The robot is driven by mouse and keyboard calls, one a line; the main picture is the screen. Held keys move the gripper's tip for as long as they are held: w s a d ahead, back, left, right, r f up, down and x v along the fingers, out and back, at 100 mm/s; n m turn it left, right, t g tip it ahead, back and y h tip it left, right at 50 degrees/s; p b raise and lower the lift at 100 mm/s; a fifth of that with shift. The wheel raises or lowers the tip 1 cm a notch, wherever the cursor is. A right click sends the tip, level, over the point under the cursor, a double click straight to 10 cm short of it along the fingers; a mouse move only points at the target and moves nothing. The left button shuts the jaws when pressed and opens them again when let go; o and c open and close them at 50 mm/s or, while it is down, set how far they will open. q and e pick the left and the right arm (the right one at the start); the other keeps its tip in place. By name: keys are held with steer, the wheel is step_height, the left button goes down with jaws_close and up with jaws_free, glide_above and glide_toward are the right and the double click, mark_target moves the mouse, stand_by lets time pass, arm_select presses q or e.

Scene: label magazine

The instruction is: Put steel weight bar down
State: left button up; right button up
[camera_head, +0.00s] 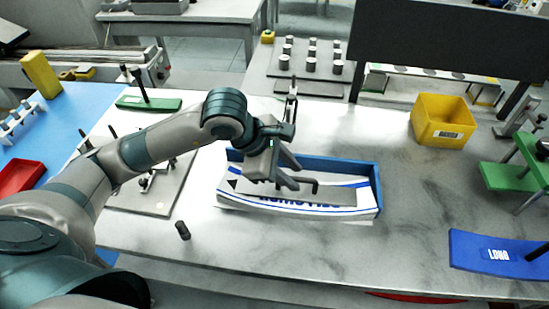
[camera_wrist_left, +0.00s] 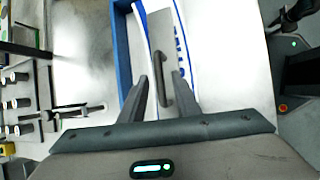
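The steel weight bar (camera_head: 335,197) is a flat grey bar with a dark handle. It lies lengthwise on the white and blue printed labels in the blue magazine tray (camera_head: 345,167). In the left wrist view the bar (camera_wrist_left: 162,25) runs away from me, with its handle (camera_wrist_left: 159,72) between my fingers. My left gripper (camera_head: 293,177) is over the bar. In the left wrist view its fingers (camera_wrist_left: 164,88) stand apart on either side of the handle, with visible gaps. My right gripper is not in view.
A small dark cylinder (camera_head: 182,230) stands on the table front left of the tray. A yellow bin (camera_head: 443,121) is at the back right, and a blue curved plate (camera_head: 490,252) lies at the right. The marble-like table between them is clear.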

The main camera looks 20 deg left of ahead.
arm_select(q)
steer(key=b+v, duration=0.1)
steer(key=v, duration=0.7)
steer(key=shift+a+r, duration=0.2)
steer(key=shift+r, duration=0.05)
steer(key=shift+s+r, duration=0.1)
